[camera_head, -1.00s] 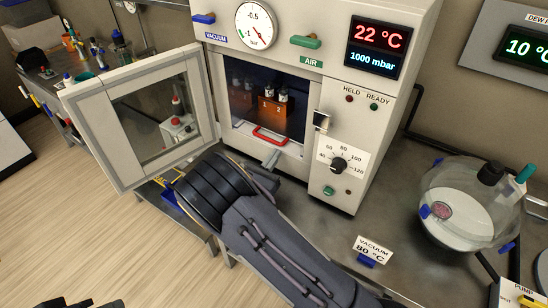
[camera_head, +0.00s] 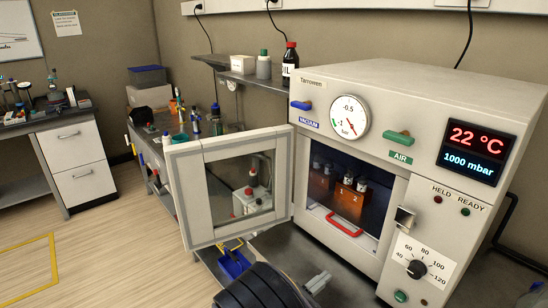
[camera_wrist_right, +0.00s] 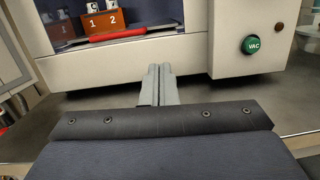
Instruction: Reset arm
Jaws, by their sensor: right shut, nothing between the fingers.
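My right gripper (camera_head: 318,283) shows at the bottom of the head view, just in front of the vacuum oven (camera_head: 415,90). In the right wrist view the gripper (camera_wrist_right: 158,72) has its grey fingers together with nothing between them. It points at the oven's lower front, below the open chamber. Inside the chamber stands an orange block (camera_head: 349,203) marked 1 and 2, holding small capped vials; it also shows in the wrist view (camera_wrist_right: 106,20). A red handle (camera_head: 343,224) lies at the chamber's front edge. My left gripper is not in view.
The glass oven door (camera_head: 238,185) stands swung open to the left. The steel bench (camera_head: 345,285) is bare in front of the oven. A blue tray (camera_head: 233,262) sits below the door. A side bench with bottles stands behind, and wooden floor is free at left.

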